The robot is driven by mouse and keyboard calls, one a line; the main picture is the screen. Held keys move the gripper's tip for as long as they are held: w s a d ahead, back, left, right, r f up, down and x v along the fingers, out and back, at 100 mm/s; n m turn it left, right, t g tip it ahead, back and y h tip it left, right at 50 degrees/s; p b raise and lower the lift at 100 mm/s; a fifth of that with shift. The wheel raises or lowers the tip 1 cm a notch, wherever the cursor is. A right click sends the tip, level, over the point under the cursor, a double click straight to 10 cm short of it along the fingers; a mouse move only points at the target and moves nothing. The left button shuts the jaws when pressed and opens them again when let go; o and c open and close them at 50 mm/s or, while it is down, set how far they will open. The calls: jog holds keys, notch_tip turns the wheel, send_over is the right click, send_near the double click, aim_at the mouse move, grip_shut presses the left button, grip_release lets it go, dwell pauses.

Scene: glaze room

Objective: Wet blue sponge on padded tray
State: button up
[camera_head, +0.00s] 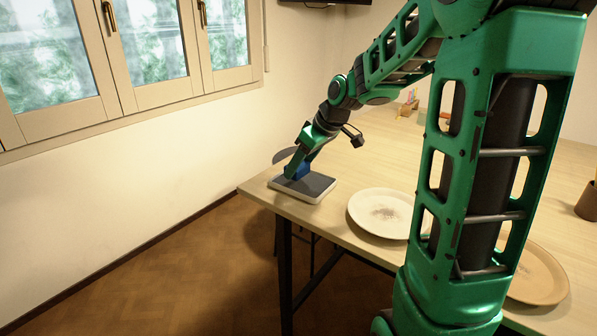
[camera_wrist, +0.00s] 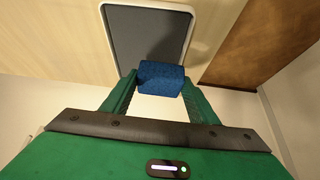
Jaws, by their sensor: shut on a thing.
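The blue sponge (camera_wrist: 161,79) is between the two fingers of my gripper (camera_wrist: 160,90), which is shut on it. In the head view the sponge (camera_head: 301,170) is partly hidden by my gripper (camera_head: 297,172). The padded tray (camera_head: 327,189), with a dark grey pad and a pale rim, lies at the table's far left corner. My gripper is over the tray, with the sponge at or just above the pad; I cannot tell whether they touch. In the wrist view the tray (camera_wrist: 146,30) lies beyond the sponge.
A pale round plate (camera_head: 366,208) with a brownish centre stands right of the tray. A tan round plate (camera_head: 545,278) is partly behind my arm. A brown cup (camera_head: 588,203) stands at the right edge. The table's left edge is close to the tray.

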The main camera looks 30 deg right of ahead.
jog(key=shift+r, duration=2.05)
